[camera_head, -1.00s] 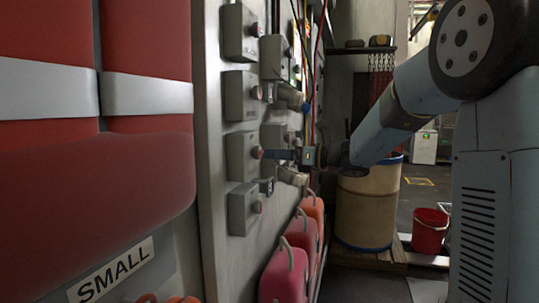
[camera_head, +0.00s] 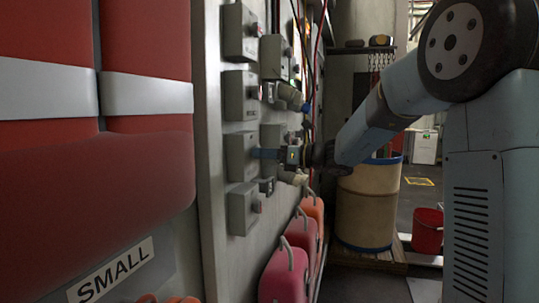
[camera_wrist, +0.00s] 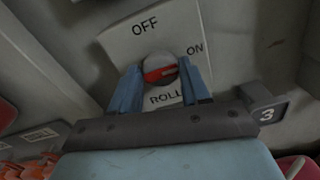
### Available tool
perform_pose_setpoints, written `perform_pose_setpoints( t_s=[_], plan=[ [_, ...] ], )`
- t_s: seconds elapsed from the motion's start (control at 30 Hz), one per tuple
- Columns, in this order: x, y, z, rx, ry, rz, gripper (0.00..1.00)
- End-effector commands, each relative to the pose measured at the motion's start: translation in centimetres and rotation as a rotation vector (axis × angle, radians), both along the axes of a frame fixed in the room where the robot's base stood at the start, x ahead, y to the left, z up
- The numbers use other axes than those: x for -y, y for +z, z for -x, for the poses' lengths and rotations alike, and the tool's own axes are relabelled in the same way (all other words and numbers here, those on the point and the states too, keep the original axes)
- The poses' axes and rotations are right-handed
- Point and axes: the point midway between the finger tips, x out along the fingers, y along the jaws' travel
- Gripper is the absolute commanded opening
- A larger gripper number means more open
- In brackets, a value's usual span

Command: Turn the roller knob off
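The roller knob (camera_wrist: 160,72) is a red grip in a round dial on a pale plate marked OFF above, ON at the right and ROLL below. Its red bar lies nearly level, its right end tilted slightly up toward ON. My gripper (camera_wrist: 162,74) has one blue finger on each side of the knob; they stand apart, and I cannot tell whether they touch it.
Other grey boxes (camera_head: 241,95) with knobs sit above and below on the panel, with plugs and hanging cables close by. Pink and orange canisters (camera_head: 285,275) stand below. A large barrel (camera_head: 366,205) and a red bucket (camera_head: 428,231) stand behind my arm.

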Motion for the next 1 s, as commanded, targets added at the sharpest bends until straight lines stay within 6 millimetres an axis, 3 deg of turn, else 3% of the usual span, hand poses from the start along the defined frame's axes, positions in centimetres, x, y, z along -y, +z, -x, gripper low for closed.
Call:
perform_pose_setpoints(
  t_s=[0.27, 0.3, 0.67, 1.0],
  plan=[
    [-0.1, 0.0, 0.1, 0.0, 0.004, 0.0, 0.14],
    [1.3, 0.0, 0.1, 0.001, 0.002, 0.001, 0.14],
    [-0.4, 0.1, 0.2, 0.075, 0.008, 0.026, 0.13],
    [-0.6, 0.1, 0.3, 0.326, 0.012, 0.116, 0.13]
  ],
)
